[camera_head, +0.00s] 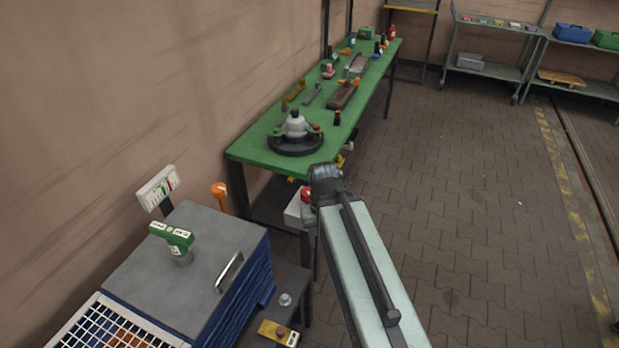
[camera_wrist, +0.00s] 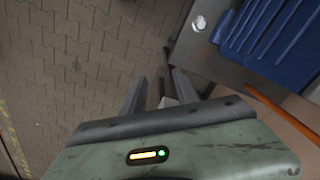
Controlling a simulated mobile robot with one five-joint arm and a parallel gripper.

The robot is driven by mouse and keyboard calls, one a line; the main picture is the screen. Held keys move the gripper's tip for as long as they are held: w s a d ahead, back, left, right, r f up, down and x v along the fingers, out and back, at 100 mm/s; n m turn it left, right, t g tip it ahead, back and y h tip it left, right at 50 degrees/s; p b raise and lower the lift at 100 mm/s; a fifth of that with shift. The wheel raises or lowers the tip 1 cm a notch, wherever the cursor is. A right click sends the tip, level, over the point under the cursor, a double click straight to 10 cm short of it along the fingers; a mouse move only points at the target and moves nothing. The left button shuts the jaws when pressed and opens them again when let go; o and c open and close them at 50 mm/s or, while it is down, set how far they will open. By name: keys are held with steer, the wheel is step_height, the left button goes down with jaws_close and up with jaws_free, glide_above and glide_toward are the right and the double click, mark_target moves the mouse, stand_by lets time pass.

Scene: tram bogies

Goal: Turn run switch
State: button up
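A green handle with white lettering (camera_head: 175,238) stands on a short grey post on top of a grey-lidded machine (camera_head: 205,250); it may be the run switch, but the lettering is too small to read. A silver round knob (camera_head: 285,299) sits on the dark ledge at the machine's side and also shows in the wrist view (camera_wrist: 199,23). A yellow box with a dark button (camera_head: 278,333) lies on the same ledge. My gripper (camera_wrist: 160,82) is open, its two fingers apart, beside the ledge. Its fingertips cannot be made out in the head view.
Blue ribbed bellows (camera_wrist: 265,35) flank the ledge. An orange hose or bar (camera_wrist: 282,112) runs near my gripper. A white panel (camera_head: 158,187) stands by the wall. A green workbench (camera_head: 255,145) with tools stands ahead. The paved floor (camera_head: 480,200) to the right is clear.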

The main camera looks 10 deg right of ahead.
steer(key=shift+o, duration=0.3)
steer(key=shift+a, duration=0.25)
steer(key=o, duration=0.5)
steer(key=shift+w+r+p, duration=0.35)
steer(key=shift+r+p, duration=0.1)
steer(key=shift+o, duration=0.2)
steer(key=m+p, duration=0.6)
steer(key=p, duration=0.8)
glide_toward(308, 195)
steer(key=shift+w+d+f, duration=0.1)
steer(key=shift+w+f, duration=0.05)
steer(key=shift+w, duration=0.75)
step_height(308, 195, down, 8)
steer(key=b, duration=0.8)
steer(key=shift+f+b, duration=0.25)
steer(key=shift+b, duration=0.05)
steer(key=shift+r, duration=0.15)
steer(key=shift+c, duration=0.3)
